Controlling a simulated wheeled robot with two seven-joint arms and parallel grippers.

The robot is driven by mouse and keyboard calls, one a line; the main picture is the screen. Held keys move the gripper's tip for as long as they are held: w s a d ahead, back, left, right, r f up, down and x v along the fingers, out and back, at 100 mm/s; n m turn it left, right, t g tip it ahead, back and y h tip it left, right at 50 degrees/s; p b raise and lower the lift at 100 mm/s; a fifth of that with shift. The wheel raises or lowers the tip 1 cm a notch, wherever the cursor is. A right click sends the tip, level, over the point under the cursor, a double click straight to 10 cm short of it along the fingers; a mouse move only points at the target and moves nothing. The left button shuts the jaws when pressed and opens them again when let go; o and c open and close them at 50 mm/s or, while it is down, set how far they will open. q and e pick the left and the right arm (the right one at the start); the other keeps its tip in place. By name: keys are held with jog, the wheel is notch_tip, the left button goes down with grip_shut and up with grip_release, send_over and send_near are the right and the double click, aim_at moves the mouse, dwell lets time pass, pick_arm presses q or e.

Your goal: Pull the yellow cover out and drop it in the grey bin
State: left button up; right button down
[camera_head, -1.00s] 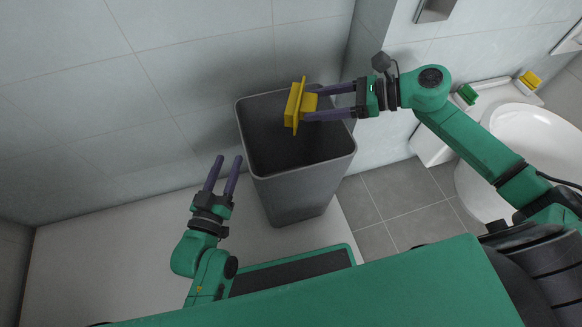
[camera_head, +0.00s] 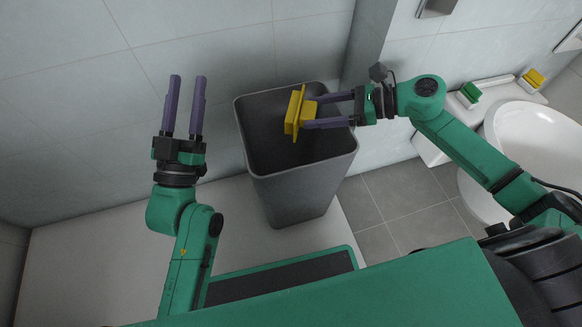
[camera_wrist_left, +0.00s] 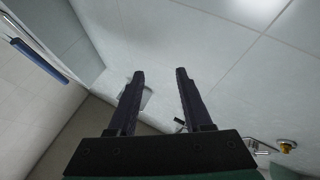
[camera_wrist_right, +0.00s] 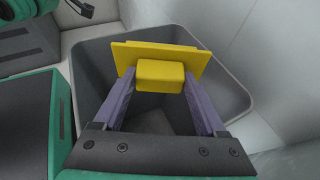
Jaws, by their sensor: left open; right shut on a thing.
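The yellow cover (camera_head: 297,113) is a flat plate with a block-shaped grip on its back. My right gripper (camera_head: 312,111) is shut on that block and holds the cover over the mouth of the grey bin (camera_head: 303,190). In the right wrist view the cover (camera_wrist_right: 160,56) sits between the fingertips, with the bin's dark inside below it. The bin stands upright and open at the top. My left gripper (camera_head: 187,80) is open and empty, raised in front of the wall to the left of the bin. In the left wrist view its fingers (camera_wrist_left: 159,75) have nothing between them.
A toilet (camera_head: 535,140) stands at the right. A ledge behind it carries a green piece (camera_head: 468,94) and another yellow piece (camera_head: 532,79). The tiled wall (camera_head: 90,90) is close behind the bin. Grey floor tiles (camera_head: 400,205) lie clear between bin and toilet.

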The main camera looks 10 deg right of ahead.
pick_arm(q)
jog(key=shift+s+a+r+t, duration=0.15)
jog(key=shift+r+t, duration=0.1)
jog(key=shift+r, duration=0.55)
jog(key=shift+w+a+r+t, duration=0.1)
jog(key=shift+r+t, duration=0.15)
jog(key=shift+r, duration=0.55)
pick_arm(e)
jog(key=shift+f, duration=0.2)
grip_release()
pick_arm(q)
jog(key=shift+f, duration=0.15)
jog(key=shift+d, duration=0.1)
jog(key=shift+f, duration=0.1)
pick_arm(e)
jog(key=shift+d, duration=0.1)
